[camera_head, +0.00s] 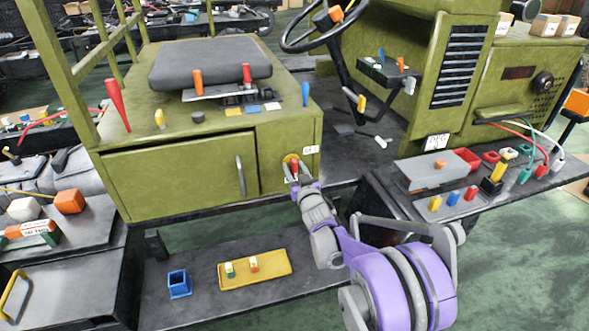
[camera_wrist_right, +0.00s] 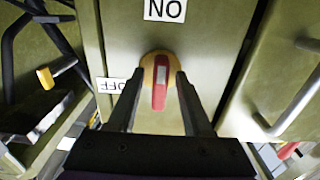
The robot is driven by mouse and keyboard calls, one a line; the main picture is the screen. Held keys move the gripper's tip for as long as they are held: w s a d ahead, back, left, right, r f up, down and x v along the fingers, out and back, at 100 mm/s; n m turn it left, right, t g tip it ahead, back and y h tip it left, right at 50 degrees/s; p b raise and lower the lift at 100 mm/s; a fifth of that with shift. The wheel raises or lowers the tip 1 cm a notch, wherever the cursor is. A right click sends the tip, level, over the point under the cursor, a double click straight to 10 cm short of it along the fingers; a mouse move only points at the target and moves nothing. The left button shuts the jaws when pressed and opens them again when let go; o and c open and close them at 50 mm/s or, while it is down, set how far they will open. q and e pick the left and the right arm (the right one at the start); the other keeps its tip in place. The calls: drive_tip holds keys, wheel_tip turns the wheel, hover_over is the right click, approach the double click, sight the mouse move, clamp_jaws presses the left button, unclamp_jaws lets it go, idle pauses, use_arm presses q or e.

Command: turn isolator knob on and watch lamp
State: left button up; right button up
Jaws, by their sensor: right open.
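The isolator knob (camera_head: 294,168) is on the front of the green seat box, at its right side. In the right wrist view the knob (camera_wrist_right: 160,82) is a yellow disc with a red handle bearing a pale mark. The handle stands upright in that picture, in line with the ON label (camera_wrist_right: 165,9); the OFF label (camera_wrist_right: 110,86) is at the left. Both labels look upside down there. My right gripper (camera_head: 291,175) is open, its fingers on either side of the handle; contact is unclear. I cannot identify a lit lamp. My left gripper is out of view.
A steering wheel (camera_head: 325,22) and a dash panel stand behind, right of the seat (camera_head: 210,63).

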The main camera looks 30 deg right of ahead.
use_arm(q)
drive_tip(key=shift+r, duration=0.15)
use_arm(e)
drive_tip(key=v, duration=1.1)
drive_tip(key=s+a+f+n+g+y, duration=0.1)
drive_tip(key=s+a+f+g, duration=0.4)
drive_tip(key=s, duration=0.5)
drive_tip(key=s+a+f+n+g+y, duration=0.1)
drive_tip(key=s+a+f+g+y, duration=0.15)
drive_tip(key=s+a, duration=0.6)
drive_tip(key=s+a+f+n+g+y, duration=0.1)
drive_tip(key=s+a+f+g, duration=0.3)
drive_tip(key=s, duration=0.7)
use_arm(q)
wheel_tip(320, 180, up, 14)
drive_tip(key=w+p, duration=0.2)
drive_tip(key=p, duration=1)
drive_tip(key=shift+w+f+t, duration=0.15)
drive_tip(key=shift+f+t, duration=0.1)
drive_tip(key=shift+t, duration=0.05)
use_arm(e)
wheel_tip(320, 180, up, 14)
drive_tip(key=w, duration=0.1)
drive_tip(key=shift+w+a, duration=0.25)
drive_tip(key=shift+a, duration=0.2)
